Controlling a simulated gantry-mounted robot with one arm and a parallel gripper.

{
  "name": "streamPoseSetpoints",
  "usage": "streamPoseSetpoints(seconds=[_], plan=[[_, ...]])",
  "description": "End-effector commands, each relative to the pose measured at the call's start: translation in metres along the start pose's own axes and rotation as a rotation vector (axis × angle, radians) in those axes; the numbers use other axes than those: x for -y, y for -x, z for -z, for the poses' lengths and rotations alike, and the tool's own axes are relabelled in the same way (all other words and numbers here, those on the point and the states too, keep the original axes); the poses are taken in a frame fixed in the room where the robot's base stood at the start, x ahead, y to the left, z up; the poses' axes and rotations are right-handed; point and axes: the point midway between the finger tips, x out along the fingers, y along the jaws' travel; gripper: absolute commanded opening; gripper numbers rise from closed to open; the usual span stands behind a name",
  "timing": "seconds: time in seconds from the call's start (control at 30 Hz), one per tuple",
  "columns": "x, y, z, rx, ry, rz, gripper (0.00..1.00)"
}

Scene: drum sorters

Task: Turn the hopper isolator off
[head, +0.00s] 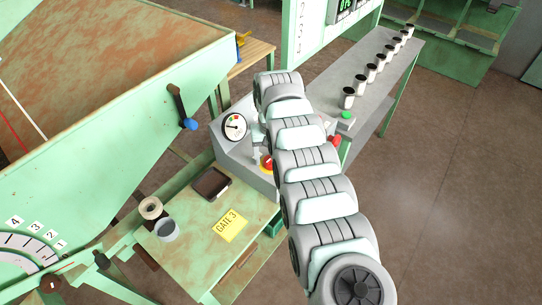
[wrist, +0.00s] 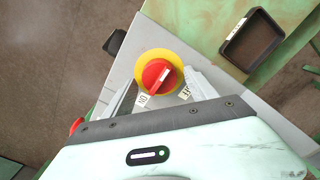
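The hopper isolator is a red rotary knob (wrist: 157,76) on a yellow disc, set on a grey console; in the head view it (head: 267,163) is partly hidden by my arm. A pale bar runs across the knob, slanted from upper right to lower left. My gripper (wrist: 164,90) is open, one finger on each side of the knob in the wrist view. I cannot tell whether either finger touches it.
A dial gauge (head: 235,127) is beside the knob on the console. A dark tray (head: 211,184), yellow GATE 3 card (head: 231,225) and grey cup (head: 166,230) are on the green bench. A red control (head: 335,140) and green button (head: 347,115) lie beyond my arm.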

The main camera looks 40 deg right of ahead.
Motion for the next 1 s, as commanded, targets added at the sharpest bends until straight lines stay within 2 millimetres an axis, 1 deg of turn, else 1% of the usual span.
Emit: streamPoseSetpoints(seconds=[0.03, 0.07, 0.7, 0.73, 1.0], plan=[[-0.0001, 0.0, 0.0, 0.0, 0.0, 0.0, 0.62], [-0.0001, 0.0, 0.0, 0.0, 0.0, 0.0, 0.59], [0.0001, 0.0001, 0.0001, 0.0, 0.0, 0.001, 0.07], [0.0001, 0.0001, 0.0001, 0.0, 0.0, 0.001, 0.05], [0.0003, 0.0004, -0.0001, 0.0, 0.03, 0.0, 0.05]])
